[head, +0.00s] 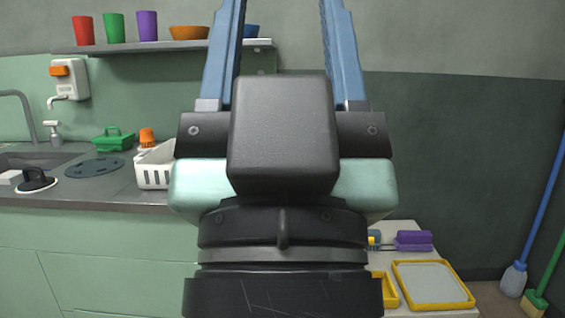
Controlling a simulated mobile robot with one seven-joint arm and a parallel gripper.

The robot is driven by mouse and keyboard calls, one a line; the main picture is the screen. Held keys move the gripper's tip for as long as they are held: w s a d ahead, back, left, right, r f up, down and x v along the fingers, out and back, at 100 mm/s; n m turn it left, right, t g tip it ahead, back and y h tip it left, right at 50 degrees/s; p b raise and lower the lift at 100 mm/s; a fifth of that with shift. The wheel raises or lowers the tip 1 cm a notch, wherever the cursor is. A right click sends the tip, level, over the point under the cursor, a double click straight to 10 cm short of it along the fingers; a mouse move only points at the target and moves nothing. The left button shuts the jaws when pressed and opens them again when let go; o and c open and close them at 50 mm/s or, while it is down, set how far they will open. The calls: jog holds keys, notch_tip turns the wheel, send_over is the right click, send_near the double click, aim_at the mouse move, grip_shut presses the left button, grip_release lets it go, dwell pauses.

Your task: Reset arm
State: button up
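My gripper (283,30) fills the middle of the head view, seen from behind and pointing up. Nothing is seen held. The black and pale green gripper body hides part of the counter and the wall behind it.
A shelf (110,48) with cups and bowls hangs behind. The counter (100,197) at left holds a white basket (154,178), a green caddy (113,139) and a sink. A low table (408,264) at right bears a yellow-rimmed tray (396,280).

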notch_tip(320, 180, up, 37)
jog(key=p, duration=3.4)
jog(key=shift+a, duration=0.1)
